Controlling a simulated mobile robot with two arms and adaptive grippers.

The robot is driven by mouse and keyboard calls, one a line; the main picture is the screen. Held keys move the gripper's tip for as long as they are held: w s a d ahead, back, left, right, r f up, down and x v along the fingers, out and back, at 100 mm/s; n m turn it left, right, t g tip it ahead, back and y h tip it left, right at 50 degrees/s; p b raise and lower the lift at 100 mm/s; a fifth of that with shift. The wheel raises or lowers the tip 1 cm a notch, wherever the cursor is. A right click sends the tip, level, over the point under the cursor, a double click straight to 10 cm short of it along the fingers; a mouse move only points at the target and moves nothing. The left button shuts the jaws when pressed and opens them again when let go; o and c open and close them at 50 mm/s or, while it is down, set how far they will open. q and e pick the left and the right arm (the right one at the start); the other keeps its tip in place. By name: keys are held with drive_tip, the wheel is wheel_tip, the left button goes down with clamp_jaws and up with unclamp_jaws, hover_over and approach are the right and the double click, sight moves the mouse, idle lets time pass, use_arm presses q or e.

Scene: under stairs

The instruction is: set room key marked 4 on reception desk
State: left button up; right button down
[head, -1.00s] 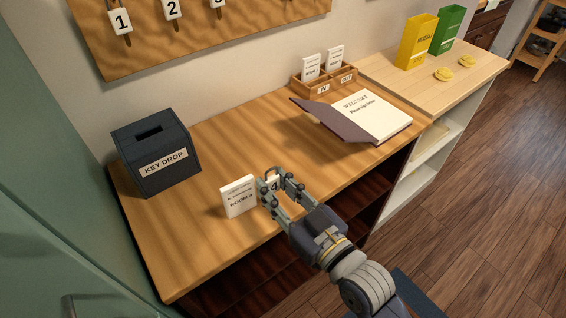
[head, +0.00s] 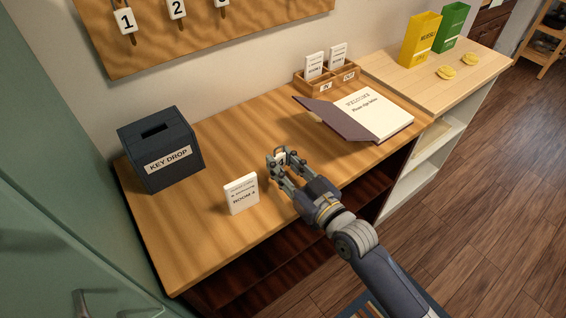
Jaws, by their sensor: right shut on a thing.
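The room key marked 4 (head: 281,158) is a small white tag, partly hidden between the fingers of my right gripper (head: 280,160). The gripper is shut on it, over the front part of the wooden reception desk (head: 205,213). I cannot tell whether the tag touches the desk top. A white card reading ROOM 4 (head: 241,194) stands upright on the desk, to the left of the gripper and apart from it. My left gripper is not in view.
A dark KEY DROP box (head: 160,155) stands at the desk's left. An open welcome book (head: 365,114) lies to the right, before a wooden card tray (head: 327,84). The key board (head: 205,25) hangs on the wall behind. The desk between box and book is clear.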

drive_tip(key=shift+f, duration=0.15)
drive_tip(key=c, duration=1.3)
unclamp_jaws()
drive_tip(key=shift+s+r, duration=0.1)
drive_tip(key=shift+r, duration=0.1)
drive_tip(key=shift+b+v, duration=1.05)
drive_tip(key=shift+v, duration=4.9)
